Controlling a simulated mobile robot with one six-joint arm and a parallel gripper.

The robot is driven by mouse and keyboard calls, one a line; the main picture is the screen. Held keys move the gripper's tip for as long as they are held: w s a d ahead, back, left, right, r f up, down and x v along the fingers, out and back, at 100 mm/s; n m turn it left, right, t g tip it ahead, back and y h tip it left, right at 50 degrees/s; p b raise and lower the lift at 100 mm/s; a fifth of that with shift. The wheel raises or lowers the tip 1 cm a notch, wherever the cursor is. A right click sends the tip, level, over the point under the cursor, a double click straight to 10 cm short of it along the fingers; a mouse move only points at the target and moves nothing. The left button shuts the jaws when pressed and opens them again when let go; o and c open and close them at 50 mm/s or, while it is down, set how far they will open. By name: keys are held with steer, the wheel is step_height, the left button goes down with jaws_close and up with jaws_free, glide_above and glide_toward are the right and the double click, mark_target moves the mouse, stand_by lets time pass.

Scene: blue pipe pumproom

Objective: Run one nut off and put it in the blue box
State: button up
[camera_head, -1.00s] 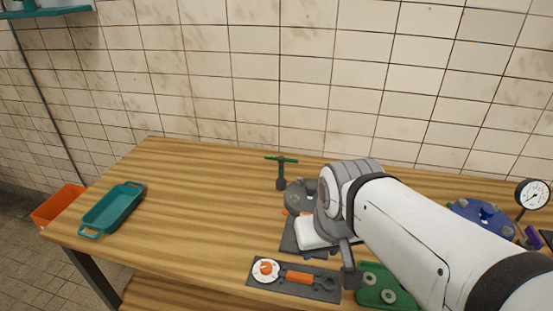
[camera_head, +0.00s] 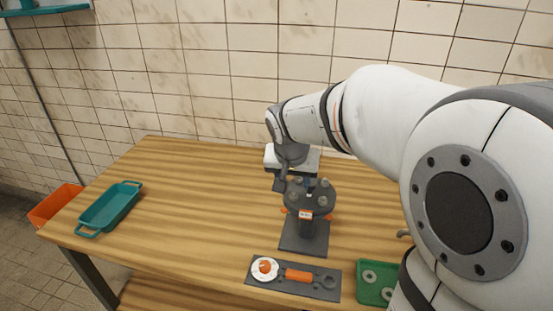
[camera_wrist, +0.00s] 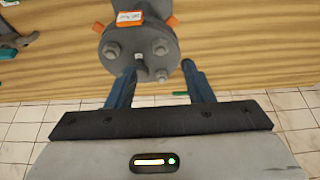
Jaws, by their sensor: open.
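A grey round flange (camera_head: 322,192) with several nuts on its studs stands on a dark base plate on the bench. It carries a white label and orange tabs. In the wrist view the flange (camera_wrist: 140,22) shows a nut at left (camera_wrist: 112,50) and another at right (camera_wrist: 159,47). A stud end (camera_wrist: 140,66) is at its near edge, between my fingers. My gripper (camera_wrist: 159,70) is open and empty, its fingertips at the flange's near edge. In the head view it is at the flange's back left, partly hidden. The blue box (camera_head: 110,208), a teal tray with handles, is at the bench's left end.
An orange bin (camera_head: 55,204) is beyond the bench's left end. Bench between box and flange is clear. My arm hides the right side.

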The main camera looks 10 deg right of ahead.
mark_target(293, 196)
steer(key=p+x, duration=0.1)
steer(key=x, duration=0.6)
steer(key=shift+w+f, duration=0.15)
steer(key=shift+f, duration=0.15)
